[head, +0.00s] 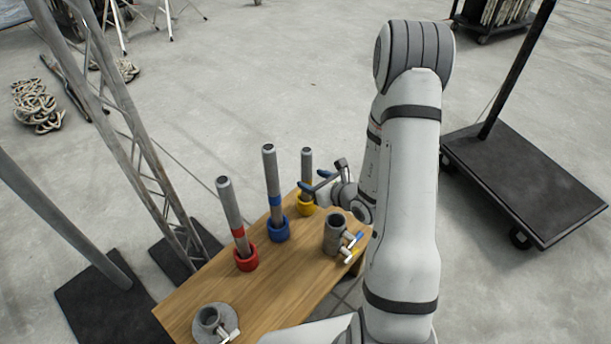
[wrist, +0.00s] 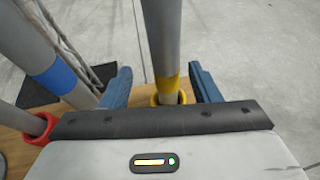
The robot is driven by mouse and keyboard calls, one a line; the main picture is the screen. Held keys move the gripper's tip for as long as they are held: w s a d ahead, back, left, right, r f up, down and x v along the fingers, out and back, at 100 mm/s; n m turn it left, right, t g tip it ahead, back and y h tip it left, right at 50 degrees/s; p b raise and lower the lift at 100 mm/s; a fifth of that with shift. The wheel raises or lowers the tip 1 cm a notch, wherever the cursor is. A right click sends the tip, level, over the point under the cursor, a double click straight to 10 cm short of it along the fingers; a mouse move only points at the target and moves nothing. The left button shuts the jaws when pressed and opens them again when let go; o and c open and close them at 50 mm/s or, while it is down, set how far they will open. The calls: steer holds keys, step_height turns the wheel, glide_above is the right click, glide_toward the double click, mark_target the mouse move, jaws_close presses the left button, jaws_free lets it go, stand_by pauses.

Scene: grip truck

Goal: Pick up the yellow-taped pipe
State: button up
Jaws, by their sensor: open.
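The yellow-taped pipe (head: 307,160) is grey and stands upright in a yellow cup (head: 307,208) at the far end of the wooden table. In the wrist view the pipe (wrist: 161,40) runs up between my fingers, its yellow tape just above the yellow cup (wrist: 183,98). My gripper (head: 314,181) is open around the pipe near its lower part. In the wrist view my gripper (wrist: 162,82) shows one blue finger on each side, with a gap between each and the pipe. My palm hides the cup's lower part.
The blue-taped pipe (head: 271,175) stands close by in a blue cup (head: 278,230), and the red-taped pipe (head: 230,207) in a red cup (head: 246,260). A grey clamp (head: 335,233) sits near my wrist. A dark cart (head: 520,180) stands at right.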

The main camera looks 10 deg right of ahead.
mark_target(310, 177)
steer(key=x, duration=0.2)
steer(key=b+x, duration=0.1)
steer(key=x, duration=0.1)
steer(key=b+x, duration=0.1)
steer(key=x, duration=0.1)
steer(key=shift+w+d+f, duration=0.1)
steer(key=shift+d+f, duration=0.1)
steer(key=shift+d, duration=0.15)
steer(key=shift+w+a+f, duration=0.1)
steer(key=shift+w+a, duration=0.1)
steer(key=shift+w, duration=0.2)
steer(key=shift+c, duration=0.6)
steer(key=c, duration=1.1)
